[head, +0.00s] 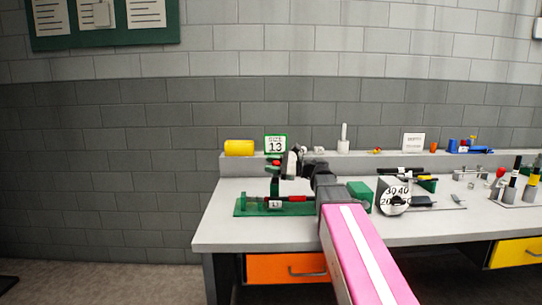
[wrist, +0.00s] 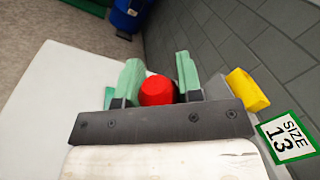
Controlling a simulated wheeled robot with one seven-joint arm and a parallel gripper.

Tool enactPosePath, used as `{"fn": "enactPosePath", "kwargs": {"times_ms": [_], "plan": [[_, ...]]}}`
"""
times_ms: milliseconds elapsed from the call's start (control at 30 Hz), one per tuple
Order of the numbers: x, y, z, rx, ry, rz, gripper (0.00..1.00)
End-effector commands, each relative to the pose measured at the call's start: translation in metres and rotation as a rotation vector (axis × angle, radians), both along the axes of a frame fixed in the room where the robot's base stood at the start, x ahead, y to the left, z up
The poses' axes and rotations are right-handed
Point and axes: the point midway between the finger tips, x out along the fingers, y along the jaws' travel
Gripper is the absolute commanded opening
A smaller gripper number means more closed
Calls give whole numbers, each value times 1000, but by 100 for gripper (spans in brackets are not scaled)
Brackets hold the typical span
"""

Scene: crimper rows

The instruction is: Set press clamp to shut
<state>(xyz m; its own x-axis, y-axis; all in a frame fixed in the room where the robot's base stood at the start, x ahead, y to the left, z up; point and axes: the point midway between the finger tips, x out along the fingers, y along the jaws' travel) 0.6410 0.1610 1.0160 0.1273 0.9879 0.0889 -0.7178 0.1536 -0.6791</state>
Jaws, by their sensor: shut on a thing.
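The press clamp, with a green base (head: 245,209) and a small label plate reading 13, stands at the left end of the bench under the "SIZE 13" sign (head: 275,143). A red and dark bar lies low over its base. My gripper (wrist: 158,72) has green fingers on both sides of a round red knob (wrist: 158,91), apparently the clamp's handle end, and is shut on it. In the head view my gripper (head: 284,163) is above the clamp's base. My arm and gripper hide part of the clamp, so its exact setting cannot be told.
A yellow cylinder (head: 239,148) lies on the back ledge to the left. Right of my arm stand a green block (head: 360,190), a round dial (head: 394,195) and several tools. An orange drawer (head: 287,267) is below. A grey block wall rises behind the bench.

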Motion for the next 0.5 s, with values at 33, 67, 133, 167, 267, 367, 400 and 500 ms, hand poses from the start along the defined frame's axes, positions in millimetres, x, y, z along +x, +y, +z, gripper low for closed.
{"fn": "enactPosePath", "kwargs": {"times_ms": [33,67,133,167,267,367,400,500], "plan": [[-11,0,-8,1,-39,2,0],[-14,0,-12,0,-67,2,0],[-22,0,-21,0,-134,2,0],[-25,0,-26,0,-162,1,0],[-34,0,-40,2,-257,2,0],[-41,0,-56,2,-350,2,0],[-43,0,-63,1,-387,1,0],[-48,0,-78,3,-474,2,0]]}}
